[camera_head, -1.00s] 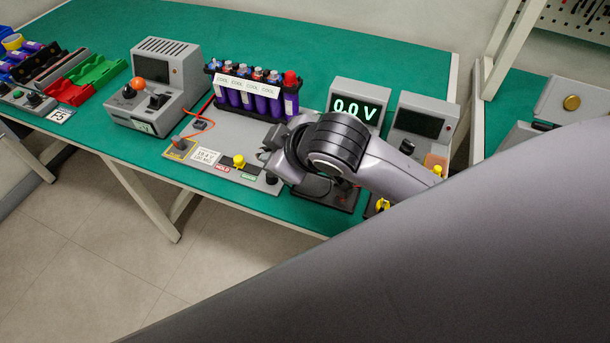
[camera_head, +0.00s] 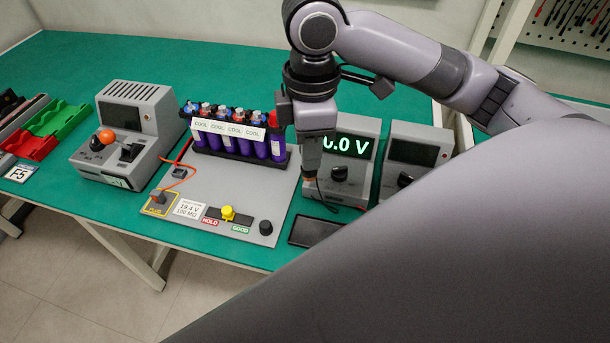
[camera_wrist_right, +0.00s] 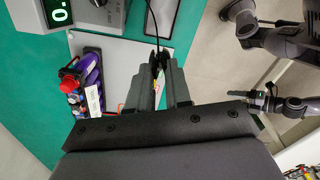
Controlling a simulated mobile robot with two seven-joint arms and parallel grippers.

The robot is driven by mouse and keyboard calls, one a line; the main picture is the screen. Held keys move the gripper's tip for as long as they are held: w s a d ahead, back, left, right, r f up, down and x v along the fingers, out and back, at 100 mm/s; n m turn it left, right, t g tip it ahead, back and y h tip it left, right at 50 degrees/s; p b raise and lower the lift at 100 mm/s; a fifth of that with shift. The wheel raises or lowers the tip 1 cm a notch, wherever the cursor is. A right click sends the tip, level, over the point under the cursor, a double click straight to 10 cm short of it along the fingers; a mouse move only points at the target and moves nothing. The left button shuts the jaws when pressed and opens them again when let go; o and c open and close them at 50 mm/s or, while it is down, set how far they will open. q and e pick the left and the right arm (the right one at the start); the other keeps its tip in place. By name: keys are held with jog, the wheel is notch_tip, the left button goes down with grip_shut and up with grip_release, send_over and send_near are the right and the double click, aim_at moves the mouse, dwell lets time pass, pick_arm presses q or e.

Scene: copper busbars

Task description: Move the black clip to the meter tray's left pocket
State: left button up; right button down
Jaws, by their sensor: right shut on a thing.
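My right gripper (camera_head: 310,178) points down just left of the meter (camera_head: 352,150), which reads 0.0 V. In the right wrist view its fingers (camera_wrist_right: 158,72) are shut on the black clip (camera_wrist_right: 160,57), whose thin black lead (camera_wrist_right: 153,22) runs up the picture. The clip is mostly hidden in the head view. The dark meter tray (camera_head: 312,232) lies in front of the meter, below and apart from the fingertips; its pockets are hard to tell apart. What looks like my left gripper (camera_wrist_right: 252,98) is at the right of the wrist view, too small to read.
A second meter (camera_head: 412,155) stands right. A grey box with an orange ball (camera_head: 106,136) stands left.

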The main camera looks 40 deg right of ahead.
notch_tip(320, 180, down, 19)
jog(key=b, duration=0.2)
jog(key=shift+b, duration=0.35)
jog(key=c, duration=1)
grip_release()
jog(key=shift+c, duration=0.2)
jog(key=shift+s, duration=0.1)
notch_tip(320, 180, up, 12)
jog(key=p, duration=0.1)
jog(key=shift+p, duration=0.35)
jog(key=shift+s, duration=0.1)
